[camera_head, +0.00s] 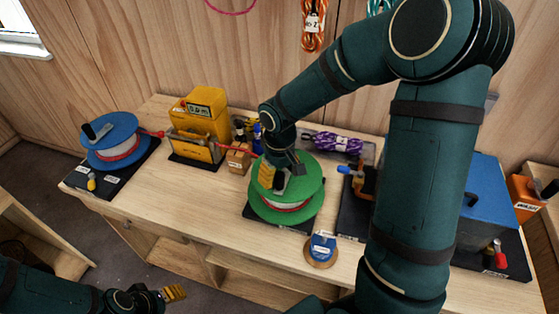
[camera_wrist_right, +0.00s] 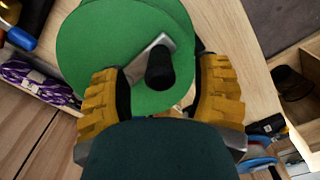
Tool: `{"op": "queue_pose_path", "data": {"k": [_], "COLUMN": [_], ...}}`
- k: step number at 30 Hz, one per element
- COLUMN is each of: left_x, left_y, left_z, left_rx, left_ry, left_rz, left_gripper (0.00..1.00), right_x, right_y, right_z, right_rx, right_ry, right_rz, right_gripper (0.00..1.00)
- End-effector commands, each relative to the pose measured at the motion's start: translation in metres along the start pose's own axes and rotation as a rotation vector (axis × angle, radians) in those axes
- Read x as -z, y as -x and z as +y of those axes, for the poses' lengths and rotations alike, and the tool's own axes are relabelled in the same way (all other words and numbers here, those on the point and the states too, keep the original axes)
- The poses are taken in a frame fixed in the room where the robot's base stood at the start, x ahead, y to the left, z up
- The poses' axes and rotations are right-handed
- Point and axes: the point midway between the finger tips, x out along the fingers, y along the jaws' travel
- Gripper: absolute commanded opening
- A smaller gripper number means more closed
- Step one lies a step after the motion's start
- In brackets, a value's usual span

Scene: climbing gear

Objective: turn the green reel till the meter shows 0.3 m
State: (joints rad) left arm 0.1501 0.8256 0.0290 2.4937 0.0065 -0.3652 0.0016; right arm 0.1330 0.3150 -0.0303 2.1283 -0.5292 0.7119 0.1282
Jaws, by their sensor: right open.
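The green reel (camera_head: 305,175) stands on a dark base on the bench, with pale line wound between its flanges. In the right wrist view, the green reel (camera_wrist_right: 85,50) shows its crank with a black knob (camera_wrist_right: 160,68). My right gripper (camera_head: 277,175) is over the reel, open, with its yellow fingers on either side of the knob; I cannot tell whether they touch it. The yellow meter (camera_head: 203,118) stands left of the reel; its small display is too small to read surely. My left gripper (camera_head: 173,293) is at the lower left, away from the bench.
A blue reel (camera_head: 108,140) stands at the bench's left end, its red line running to the meter. A purple rope bundle (camera_head: 337,143) lies behind the green reel. A small blue item on a round wooden disc (camera_head: 321,250) stands in front. A blue box (camera_head: 485,195) is at right.

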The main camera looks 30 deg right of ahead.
Motion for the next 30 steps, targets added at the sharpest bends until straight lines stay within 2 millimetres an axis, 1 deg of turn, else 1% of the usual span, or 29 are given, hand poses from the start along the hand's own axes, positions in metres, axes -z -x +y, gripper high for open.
{"op": "queue_pose_path", "data": {"k": [1, 3, 7, 12, 19, 20, 21, 23, 24, 25, 30], "left_x": [0.000, 0.000, 0.000, 0.000, 0.000, 0.000, 0.000, 0.000, 0.000, 0.000, -0.001], "left_y": [-0.001, -0.002, -0.003, -0.003, -0.003, -0.003, -0.003, -0.003, -0.003, -0.003, -0.003], "left_z": [0.000, -0.001, -0.001, -0.001, -0.001, -0.001, -0.001, -0.001, -0.001, -0.001, -0.001], "left_rx": [0.000, 0.000, 0.001, 0.001, 0.001, 0.001, 0.001, 0.001, 0.001, 0.001, 0.001], "left_ry": [0.000, 0.000, 0.000, 0.000, 0.000, 0.000, 0.000, 0.000, 0.000, 0.000, 0.000], "left_rz": [0.000, 0.000, 0.000, 0.000, 0.000, 0.000, 0.000, 0.000, 0.000, 0.000, 0.000], "left_gripper": [0.55, 0.55, 0.55, 0.55, 0.55, 0.55, 0.55, 0.55, 0.55, 0.55, 0.55], "right_x": [-0.001, 0.000, 0.000, 0.000, 0.000, 0.000, 0.000, 0.000, 0.000, 0.000, 0.000], "right_y": [-0.009, -0.017, -0.028, -0.033, -0.033, -0.033, -0.033, -0.033, -0.033, -0.033, -0.033], "right_z": [0.000, 0.000, 0.000, 0.000, 0.000, 0.000, 0.000, 0.000, 0.000, 0.000, 0.000], "right_rx": [0.001, 0.001, 0.000, 0.000, 0.000, 0.000, 0.000, 0.000, 0.000, 0.000, 0.000], "right_ry": [0.001, 0.001, 0.001, 0.000, 0.000, 0.000, 0.000, 0.000, 0.000, 0.000, 0.000], "right_rz": [-0.004, -0.002, 0.000, 0.000, 0.000, 0.000, 0.000, 0.000, 0.000, 0.000, 0.000], "right_gripper": [0.62, 0.62, 0.62, 0.62, 0.62, 0.57, 0.43, 0.22, 0.08, 0.00, 0.00]}}
